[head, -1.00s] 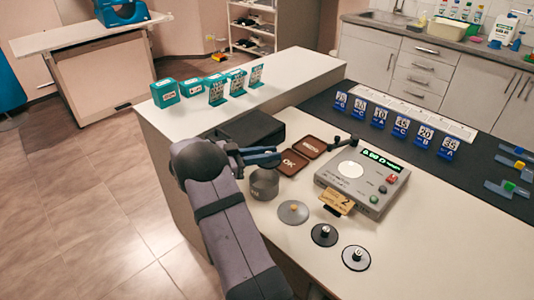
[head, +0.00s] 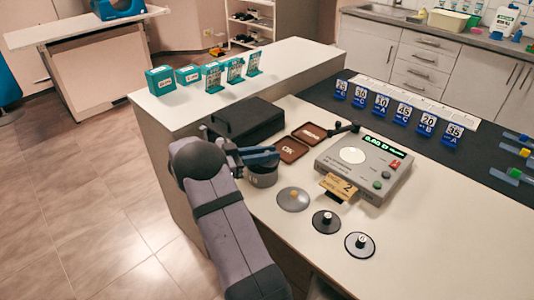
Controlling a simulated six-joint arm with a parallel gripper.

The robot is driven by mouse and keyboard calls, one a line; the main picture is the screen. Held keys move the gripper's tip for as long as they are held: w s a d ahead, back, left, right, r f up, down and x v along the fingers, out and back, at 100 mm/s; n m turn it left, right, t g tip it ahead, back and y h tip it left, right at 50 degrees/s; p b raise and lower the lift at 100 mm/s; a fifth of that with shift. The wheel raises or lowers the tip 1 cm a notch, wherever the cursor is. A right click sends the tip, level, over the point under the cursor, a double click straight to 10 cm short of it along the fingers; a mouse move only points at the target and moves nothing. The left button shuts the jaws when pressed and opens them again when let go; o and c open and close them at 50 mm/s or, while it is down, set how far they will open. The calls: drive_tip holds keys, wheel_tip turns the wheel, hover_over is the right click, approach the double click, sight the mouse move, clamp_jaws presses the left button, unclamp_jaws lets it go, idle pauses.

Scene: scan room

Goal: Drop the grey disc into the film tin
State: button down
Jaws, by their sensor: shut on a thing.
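My gripper (head: 262,156) reaches in from the left, low over the round grey tin (head: 262,177) and overlapping its top rim in the picture. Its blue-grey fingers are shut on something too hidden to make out. The tin stands upright on the light counter; its inside is hidden from this angle.
A grey console (head: 362,166) with a yellow card (head: 338,186) stands right of the tin. Brown trays (head: 291,150) and a black box (head: 246,119) lie behind. Bare counter is at the front right.

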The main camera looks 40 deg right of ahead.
drive_tip(key=c, duration=1.6)
unclamp_jaws()
drive_tip(key=shift+b+v, duration=0.6)
drive_tip(key=shift+v, duration=3.05)
drive_tip(key=shift+w, duration=0.1)
